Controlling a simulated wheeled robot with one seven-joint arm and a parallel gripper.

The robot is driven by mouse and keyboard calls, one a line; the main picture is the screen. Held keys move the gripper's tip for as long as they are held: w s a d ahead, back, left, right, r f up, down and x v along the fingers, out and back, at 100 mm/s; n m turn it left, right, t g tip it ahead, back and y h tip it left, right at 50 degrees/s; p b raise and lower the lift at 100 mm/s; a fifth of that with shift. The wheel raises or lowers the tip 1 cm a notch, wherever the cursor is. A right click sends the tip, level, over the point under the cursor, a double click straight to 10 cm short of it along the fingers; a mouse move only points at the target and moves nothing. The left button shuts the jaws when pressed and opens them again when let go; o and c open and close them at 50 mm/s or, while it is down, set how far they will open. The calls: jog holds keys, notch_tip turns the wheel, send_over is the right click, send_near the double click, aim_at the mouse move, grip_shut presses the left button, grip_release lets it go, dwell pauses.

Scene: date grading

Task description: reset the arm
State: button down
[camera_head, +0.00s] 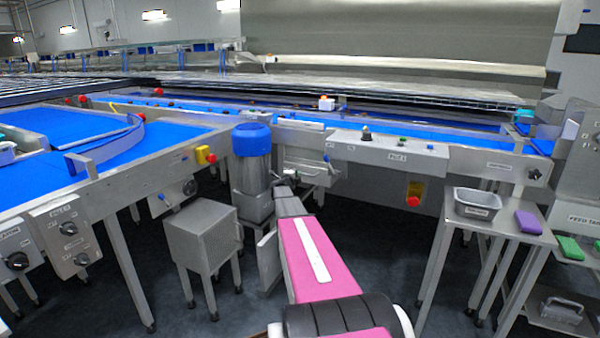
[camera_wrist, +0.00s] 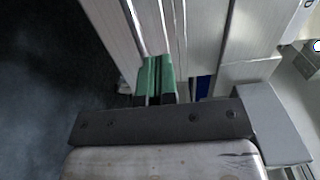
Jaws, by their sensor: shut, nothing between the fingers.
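My arm (camera_head: 318,262), with a pink link carrying a white strip, reaches from the bottom middle of the head view away toward the blue-belted conveyor. Its far end lies beside a steel cylinder with a blue cap (camera_head: 252,140). The fingers are too small to make out there. In the wrist view my gripper (camera_wrist: 154,78) shows as two green fingers side by side, shut with nothing between them. Pale metal panels or beams fill the view beyond the fingertips; whether they touch cannot be told.
The conveyor frame (camera_head: 390,153) crosses ahead, with a red button (camera_head: 412,201) below it. A steel cabinet (camera_head: 203,240) stands left of my arm. At right, a side table (camera_head: 490,228) bears a metal tray (camera_head: 478,203) and a purple block (camera_head: 528,222). Dark floor (camera_head: 385,260) is clear between.

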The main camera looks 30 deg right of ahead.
jog(key=s+a+f+n+t+y, duration=0.15)
jog(key=s+a+n+y, duration=0.35)
jog(key=a, duration=0.5)
jog(key=s+a+f+n+y, duration=0.25)
jog(key=a+n+y, duration=0.35)
jog(key=a, duration=0.4)
jog(key=s+a+f+n+t+y, duration=0.1)
jog(key=s+a+n+y, duration=0.2)
jog(key=s+a+n, duration=0.5)
jog(key=s+a+f+n+g+y, duration=0.2)
jog(key=s+a+f+n+g, duration=0.35)
jog(key=s+a, duration=0.4)
jog(key=s+a+f+n+g+h, duration=0.1)
jog(key=s+n+g, duration=0.3)
jog(key=s, duration=1.4)
jog(key=f+g, duration=0.1)
jog(key=g, duration=0.3)
jog(key=shift+h, duration=0.4)
jog(key=shift+a, duration=0.2)
